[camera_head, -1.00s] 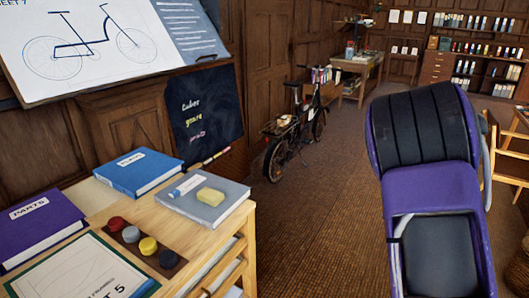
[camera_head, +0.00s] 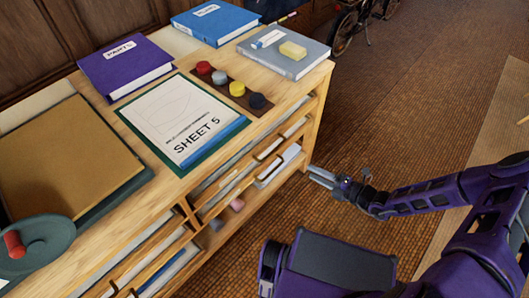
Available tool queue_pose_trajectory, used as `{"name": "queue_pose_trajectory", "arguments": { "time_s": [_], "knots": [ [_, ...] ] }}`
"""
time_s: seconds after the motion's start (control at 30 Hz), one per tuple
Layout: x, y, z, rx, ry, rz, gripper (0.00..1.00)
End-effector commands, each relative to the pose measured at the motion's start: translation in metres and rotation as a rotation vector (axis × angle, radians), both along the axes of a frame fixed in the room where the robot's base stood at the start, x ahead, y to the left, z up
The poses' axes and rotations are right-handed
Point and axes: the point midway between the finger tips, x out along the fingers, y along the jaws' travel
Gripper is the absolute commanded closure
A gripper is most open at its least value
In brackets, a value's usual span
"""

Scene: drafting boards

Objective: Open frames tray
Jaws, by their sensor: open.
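The wooden cabinet (camera_head: 325,75) stands at left and centre, with several shallow trays (camera_head: 222,182) in its front. I cannot read any tray label from here, so I cannot tell which one is the frames tray. The trays look shut or nearly so. One pale item (camera_head: 280,168) shows at the front of the right-hand column. My gripper (camera_head: 311,174) is open and empty, its two fingers pointing left toward the right end of the cabinet front. It appears close to the cabinet's corner post; I cannot tell if it touches.
On the cabinet top lie a purple book (camera_head: 125,65), a blue book (camera_head: 215,22), a grey book (camera_head: 290,52), a Sheet 5 board (camera_head: 180,115), coloured pucks (camera_head: 219,77) and a brown board (camera_head: 65,160). A bicycle (camera_head: 345,30) stands behind. Brown floor (camera_head: 410,110) is clear at right.

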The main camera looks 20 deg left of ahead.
Motion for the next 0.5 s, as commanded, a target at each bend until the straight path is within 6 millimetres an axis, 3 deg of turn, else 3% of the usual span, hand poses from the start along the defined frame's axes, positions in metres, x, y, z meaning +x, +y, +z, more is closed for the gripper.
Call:
{"name": "queue_pose_trajectory", "arguments": {
  "time_s": [0.1,0.27,0.5],
  "knots": [
    [0.004,0.007,0.010,0.069,0.017,-0.037,0.56],
    [0.009,0.021,0.008,0.075,0.019,-0.038,0.56],
    [0.027,0.066,-0.003,0.072,0.018,-0.035,0.56]
  ]
}}
